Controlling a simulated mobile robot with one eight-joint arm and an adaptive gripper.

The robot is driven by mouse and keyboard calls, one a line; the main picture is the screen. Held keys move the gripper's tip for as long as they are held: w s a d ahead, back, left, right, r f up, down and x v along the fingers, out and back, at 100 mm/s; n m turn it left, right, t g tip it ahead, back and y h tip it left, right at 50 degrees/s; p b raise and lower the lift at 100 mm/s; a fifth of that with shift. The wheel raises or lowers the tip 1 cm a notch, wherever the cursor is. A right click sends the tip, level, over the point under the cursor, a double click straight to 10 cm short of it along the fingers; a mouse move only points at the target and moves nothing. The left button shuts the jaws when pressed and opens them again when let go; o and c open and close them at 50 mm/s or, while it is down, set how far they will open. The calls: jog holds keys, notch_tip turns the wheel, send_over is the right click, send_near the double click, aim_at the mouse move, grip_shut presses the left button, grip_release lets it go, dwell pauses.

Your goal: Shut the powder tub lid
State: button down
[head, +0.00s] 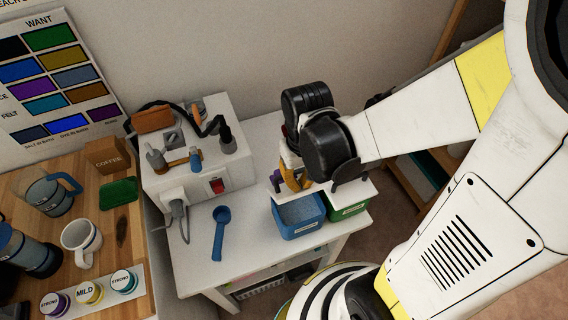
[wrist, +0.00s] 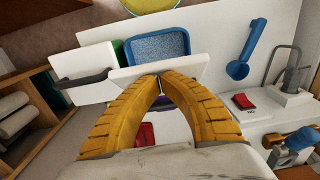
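The blue tub (head: 299,216) stands near the front right edge of the white table, holding pale speckled powder. It also shows in the wrist view (wrist: 158,45), with its top uncovered. A white lid (wrist: 190,74) stands raised along the tub's back edge. My gripper (wrist: 160,77) has its yellow fingertips together against the back of this lid; I cannot tell whether they touch it. In the head view my gripper is just behind the tub, partly hidden by my wrist. A green tub (head: 347,210) stands to the right, partly covered by another white lid (head: 354,190) with a dark handle.
A blue scoop (head: 221,232) lies on the table left of the tub. A white box (head: 197,150) with a red switch, cables and tools stands behind it. A wooden counter (head: 133,225) with cups and a jug is at left. Purple and red items are partly hidden behind the lids.

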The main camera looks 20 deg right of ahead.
aim_at(304, 193)
jog(key=shift+s+f+b, duration=0.45)
jog(key=shift+s+f, duration=0.15)
jog(key=shift+s, duration=0.2)
jog(key=shift+s+f+b, duration=0.45)
jog(key=shift+f+b, duration=0.05)
jog(key=shift+b, duration=0.05)
jog(key=shift+f+b, duration=1.2)
jog(key=shift+f, duration=0.1)
notch_tip(304, 193, up, 9)
jog(key=p, duration=0.8)
jog(key=shift+r, duration=0.15)
